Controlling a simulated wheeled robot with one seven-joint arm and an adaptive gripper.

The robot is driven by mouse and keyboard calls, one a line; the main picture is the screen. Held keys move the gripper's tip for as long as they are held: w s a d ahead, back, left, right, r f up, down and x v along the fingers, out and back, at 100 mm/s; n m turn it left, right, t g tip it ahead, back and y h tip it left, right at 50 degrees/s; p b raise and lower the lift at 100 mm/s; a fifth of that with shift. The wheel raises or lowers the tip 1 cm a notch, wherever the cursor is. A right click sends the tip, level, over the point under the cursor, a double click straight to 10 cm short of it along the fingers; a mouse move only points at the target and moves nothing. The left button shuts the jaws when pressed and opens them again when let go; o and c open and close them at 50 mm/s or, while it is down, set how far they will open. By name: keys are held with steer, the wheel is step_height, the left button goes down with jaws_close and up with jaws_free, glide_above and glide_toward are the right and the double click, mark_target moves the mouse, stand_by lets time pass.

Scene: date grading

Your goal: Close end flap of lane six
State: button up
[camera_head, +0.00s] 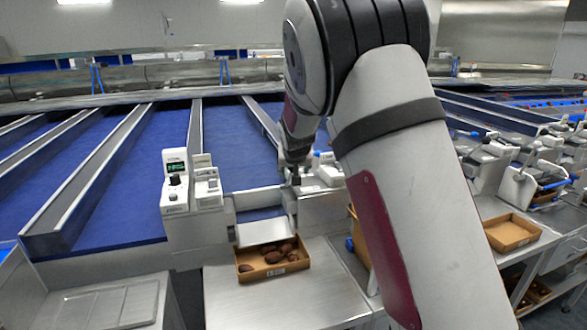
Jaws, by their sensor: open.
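My gripper (295,179) points down at the right side of a blue-belted lane outlet in the middle of the picture. It is open; its small fingers are dark and partly lost against the outlet's side wall. A pale flap (264,231) sits at the lane's end, sloping down toward an open brown carton (240,275) of dark dates (274,253). I see no lane number, so I cannot tell for sure that this is lane six. The gripper is above and right of the flap. Whether it touches the side wall is unclear.
A control box (175,187) with a green display stands left of the outlet. The carton rests on a metal table (300,306) with bare space at its front. Another carton (511,233) and lane-end machinery stand at right. My arm hides the area between.

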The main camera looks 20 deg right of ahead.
steer(key=shift+a+r, duration=0.15)
steer(key=shift+r, duration=0.05)
steer(key=shift+s+r, duration=0.15)
steer(key=shift+r, duration=0.05)
steer(key=v, duration=1.1)
steer(key=shift+s, duration=0.25)
steer(key=s+a+n+g+y, duration=0.2)
steer(key=s+a+n+g, duration=0.1)
steer(key=s, duration=3.6)
steer(key=shift+s+a+f+g+y, duration=0.2)
steer(key=shift+f+g+y, duration=0.05)
steer(key=shift+g+y, duration=0.05)
